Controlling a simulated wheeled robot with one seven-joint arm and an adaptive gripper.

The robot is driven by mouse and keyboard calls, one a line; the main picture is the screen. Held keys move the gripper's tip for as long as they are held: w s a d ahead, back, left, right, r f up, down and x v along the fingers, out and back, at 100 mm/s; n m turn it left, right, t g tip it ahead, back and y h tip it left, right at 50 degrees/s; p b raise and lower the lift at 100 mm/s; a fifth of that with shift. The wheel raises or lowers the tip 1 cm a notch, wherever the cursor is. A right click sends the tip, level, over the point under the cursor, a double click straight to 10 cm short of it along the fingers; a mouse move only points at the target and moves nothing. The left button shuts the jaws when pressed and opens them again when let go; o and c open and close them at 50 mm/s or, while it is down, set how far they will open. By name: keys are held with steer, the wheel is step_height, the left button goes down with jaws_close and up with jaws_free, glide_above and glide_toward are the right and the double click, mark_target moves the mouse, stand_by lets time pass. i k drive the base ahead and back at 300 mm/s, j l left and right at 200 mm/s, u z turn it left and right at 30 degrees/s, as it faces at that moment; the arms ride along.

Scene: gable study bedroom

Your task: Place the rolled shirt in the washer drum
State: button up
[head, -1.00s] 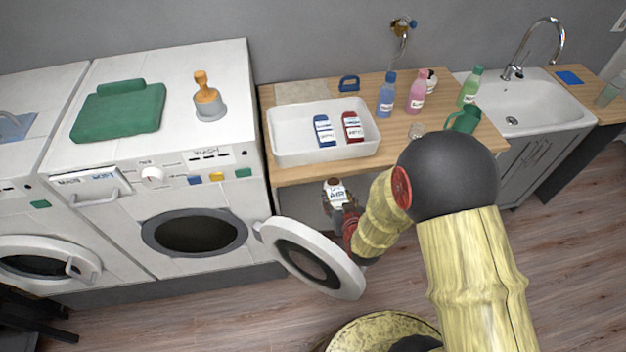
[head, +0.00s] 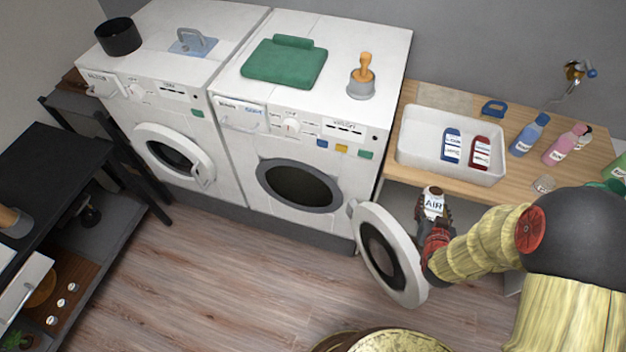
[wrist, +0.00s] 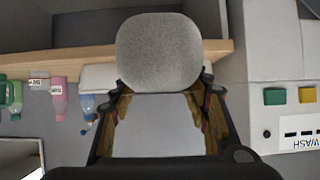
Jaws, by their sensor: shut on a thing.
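The right washer (head: 232,172) stands with its round door (head: 415,276) swung open to the right. Its dark drum opening (head: 298,186) is uncovered. My gripper (head: 433,207) is right of the open door's upper edge, in front of the counter. It is shut on a rounded, speckled grey thing (wrist: 158,50), which looks like the end of the rolled shirt. In the wrist view this thing sits between and beyond the fingertips, hiding part of the counter edge. In the head view it is small, and a white patch reading "AIR" shows between the fingers.
A green folded cloth (head: 284,66) and an orange-handled stamp-like thing (head: 363,78) are on the right washer. A white tray (head: 425,167) with two bottles is on the wooden counter (head: 403,181). A second washer (head: 215,133) stands left. Floor (head: 240,268) before the washers is clear.

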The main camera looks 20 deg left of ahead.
mark_target(309, 185)
steer(key=j, duration=2.4)
steer(key=k, duration=0.05)
